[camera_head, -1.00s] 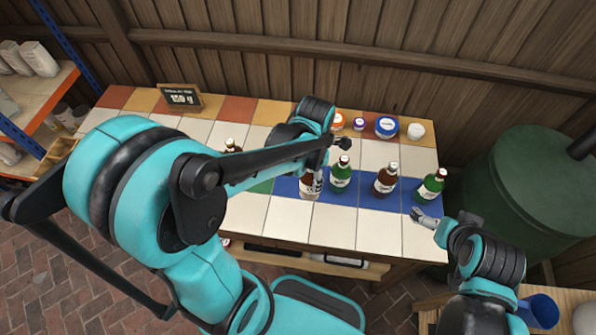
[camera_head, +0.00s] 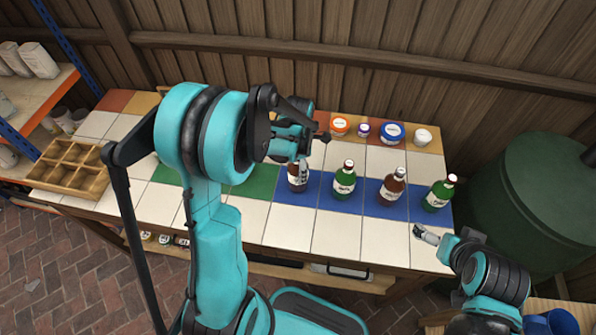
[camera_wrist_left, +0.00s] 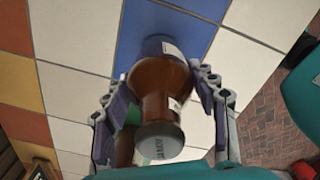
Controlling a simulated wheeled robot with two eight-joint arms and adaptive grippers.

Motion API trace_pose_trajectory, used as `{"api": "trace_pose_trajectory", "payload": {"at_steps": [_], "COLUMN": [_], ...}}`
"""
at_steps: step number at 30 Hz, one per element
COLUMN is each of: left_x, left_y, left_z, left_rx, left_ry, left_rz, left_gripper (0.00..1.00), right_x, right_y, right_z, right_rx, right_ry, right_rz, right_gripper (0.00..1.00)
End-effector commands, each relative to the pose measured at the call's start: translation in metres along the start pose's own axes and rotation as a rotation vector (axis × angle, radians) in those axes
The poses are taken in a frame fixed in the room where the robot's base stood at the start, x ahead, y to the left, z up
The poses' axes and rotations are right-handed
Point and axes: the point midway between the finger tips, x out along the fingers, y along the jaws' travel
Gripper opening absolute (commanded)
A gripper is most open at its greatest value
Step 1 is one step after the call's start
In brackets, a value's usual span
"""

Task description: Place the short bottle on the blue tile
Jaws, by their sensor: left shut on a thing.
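A brown bottle (camera_head: 298,178) with a white label and grey cap is between the fingers of my left gripper (camera_head: 297,150), which is shut on it. In the head view it is at the left end of the blue tile strip (camera_head: 320,200), near the green tiles (camera_head: 258,185). The left wrist view shows the bottle (camera_wrist_left: 158,95) with its base end over a blue tile (camera_wrist_left: 150,30); I cannot tell whether it touches. My right gripper (camera_head: 427,235) is at the table's front right, apart from the bottles; its jaw opening is unclear.
A green bottle (camera_head: 344,182), a brown bottle (camera_head: 392,187) and another green bottle (camera_head: 439,194) stand rightward along the blue strip. A wooden crate (camera_head: 68,187) sits at left. White front tiles (camera_head: 335,233) are clear.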

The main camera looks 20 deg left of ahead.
Motion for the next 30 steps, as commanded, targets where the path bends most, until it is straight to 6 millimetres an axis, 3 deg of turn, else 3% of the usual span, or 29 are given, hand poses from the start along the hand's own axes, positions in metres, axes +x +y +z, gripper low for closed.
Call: {"api": "trace_pose_trajectory", "payload": {"at_steps": [2,13,14,15,26,30], "left_x": [0.008,0.011,0.01,0.01,0.008,-0.008], "left_y": [0.0,0.0,0.0,0.0,0.0,0.0], "left_z": [0.0,0.0,0.0,0.0,0.0,0.0], "left_rx": [0.0,0.0,0.0,0.0,0.0,0.0], "left_ry": [0.0,0.0,0.0,0.0,0.0,0.0], "left_rz": [0.0,0.0,0.0,0.0,0.0,0.0], "left_gripper": [0.05,0.05,0.65,0.76,0.78,0.78], "right_x": [0.004,0.006,0.005,0.005,0.003,-0.003], "right_y": [0.0,0.0,0.0,0.0,0.0,0.0], "right_z": [0.003,0.004,0.004,0.004,0.002,-0.002], "right_rx": [0.0,0.0,0.0,0.0,0.0,0.0], "right_ry": [0.0,0.0,0.0,0.0,0.0,0.0], "right_rz": [0.0,0.0,0.0,0.0,0.0,0.0], "right_gripper": [1.0,1.0,1.0,1.0,1.0,1.0]}}
